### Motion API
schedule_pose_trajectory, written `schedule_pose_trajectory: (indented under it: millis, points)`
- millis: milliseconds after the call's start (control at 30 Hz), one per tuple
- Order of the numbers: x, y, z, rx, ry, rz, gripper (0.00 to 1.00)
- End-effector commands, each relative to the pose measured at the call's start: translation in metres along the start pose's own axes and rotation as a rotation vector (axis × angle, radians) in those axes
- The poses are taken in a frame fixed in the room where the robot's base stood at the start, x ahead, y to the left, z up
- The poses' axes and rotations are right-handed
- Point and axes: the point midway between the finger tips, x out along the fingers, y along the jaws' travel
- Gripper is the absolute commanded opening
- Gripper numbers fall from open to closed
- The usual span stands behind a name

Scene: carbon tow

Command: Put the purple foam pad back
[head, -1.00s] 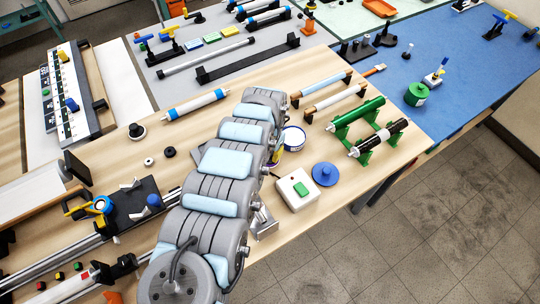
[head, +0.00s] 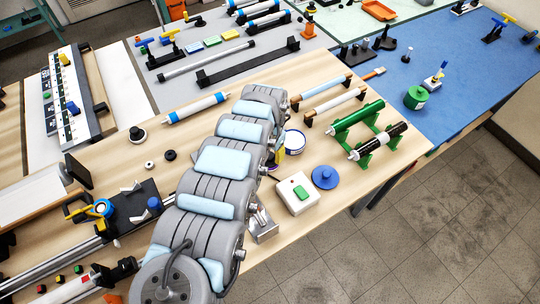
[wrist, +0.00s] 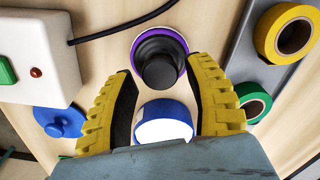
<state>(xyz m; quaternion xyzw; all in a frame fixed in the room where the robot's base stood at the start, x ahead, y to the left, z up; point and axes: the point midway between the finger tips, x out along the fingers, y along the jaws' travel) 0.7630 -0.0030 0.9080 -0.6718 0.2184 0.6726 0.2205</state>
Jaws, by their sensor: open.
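The purple foam pad (wrist: 183,46) shows in the wrist view as a round purple edge beneath a black knob-like grip (wrist: 159,66), with a thin pale rim around it. My gripper (wrist: 164,75) is open, its yellow ribbed fingers on either side of the black grip and apart from it. A white tub with a blue rim (wrist: 163,110) shows between the fingers, nearer my palm, partly hidden by the gripper body. The same tub (head: 295,142) stands right of my arm in the head view.
A white box with a green button (head: 298,192) and a blue knobbed disc (head: 324,177) stand close by. A black cable (wrist: 120,25) runs from the box. Yellow tape (wrist: 288,32) and green tape (wrist: 253,101) lie at the right. A green roller stand (head: 368,128) is further right.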

Motion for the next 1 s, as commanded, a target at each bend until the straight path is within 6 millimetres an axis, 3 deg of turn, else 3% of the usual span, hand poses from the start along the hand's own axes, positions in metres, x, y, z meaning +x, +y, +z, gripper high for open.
schedule_pose_trajectory:
  millis: [500, 700, 1000]
  points:
    - [-0.085, -0.003, 0.000, -0.003, 0.003, -0.005, 0.52]
    - [-0.098, -0.001, 0.000, -0.001, 0.000, -0.001, 0.52]
    - [-0.099, -0.001, 0.000, -0.001, -0.001, 0.000, 0.52]
